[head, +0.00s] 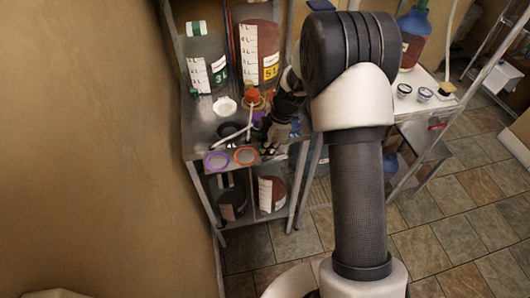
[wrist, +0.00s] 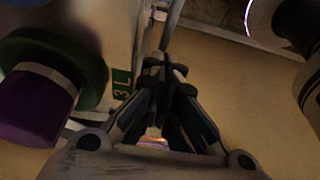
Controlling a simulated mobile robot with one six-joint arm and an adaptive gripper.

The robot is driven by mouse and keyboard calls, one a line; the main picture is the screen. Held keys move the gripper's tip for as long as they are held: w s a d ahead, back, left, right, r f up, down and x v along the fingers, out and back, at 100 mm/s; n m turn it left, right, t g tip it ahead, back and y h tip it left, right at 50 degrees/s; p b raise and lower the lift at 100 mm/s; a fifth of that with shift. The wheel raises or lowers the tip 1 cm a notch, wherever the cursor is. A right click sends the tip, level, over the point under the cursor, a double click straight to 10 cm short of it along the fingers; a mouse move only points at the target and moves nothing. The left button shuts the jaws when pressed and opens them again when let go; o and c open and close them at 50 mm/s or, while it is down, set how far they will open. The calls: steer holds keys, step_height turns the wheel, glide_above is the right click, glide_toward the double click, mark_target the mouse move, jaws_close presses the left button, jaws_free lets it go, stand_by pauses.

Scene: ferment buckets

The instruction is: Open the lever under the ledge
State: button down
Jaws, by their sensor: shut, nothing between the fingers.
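My gripper (head: 269,148) is shut and empty, pointing down over the front of the metal rack's top shelf in the head view. A purple cylindrical part (wrist: 38,105) with a dark green round collar (wrist: 55,65) is close by on the left, apart from the fingers. I cannot tell which part is the lever. A green-labelled bucket (head: 204,62) and a yellow-labelled bucket (head: 258,52) stand on the rack.
An orange-topped fitting (head: 253,96) with a white hose stands near my gripper. A purple ring (head: 217,160) and an orange ring (head: 246,156) lie at the shelf's front. Dark containers (head: 232,202) sit below. A white-topped table (head: 428,98) stands right; tiled floor is open in front.

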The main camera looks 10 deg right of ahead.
mark_target(276, 157)
stand_by(0.4)
steer(key=shift+f, duration=0.3)
steer(key=shift+f+b, duration=0.35)
steer(key=shift+f, duration=0.2)
steer(key=p+v, duration=0.3)
steer(key=p, duration=0.1)
steer(key=shift+d+p, duration=0.15)
steer(key=shift+p, duration=0.15)
steer(key=a+p+v, duration=0.1)
steer(key=p+v, duration=0.2)
steer(key=v, duration=1)
steer(key=s+a+r+m+t+h+b, duration=0.2)
steer(key=s+r+m, duration=0.8)
steer(key=s+r, duration=0.4)
steer(key=shift+s+r, duration=0.15)
steer(key=shift+r, duration=0.35)
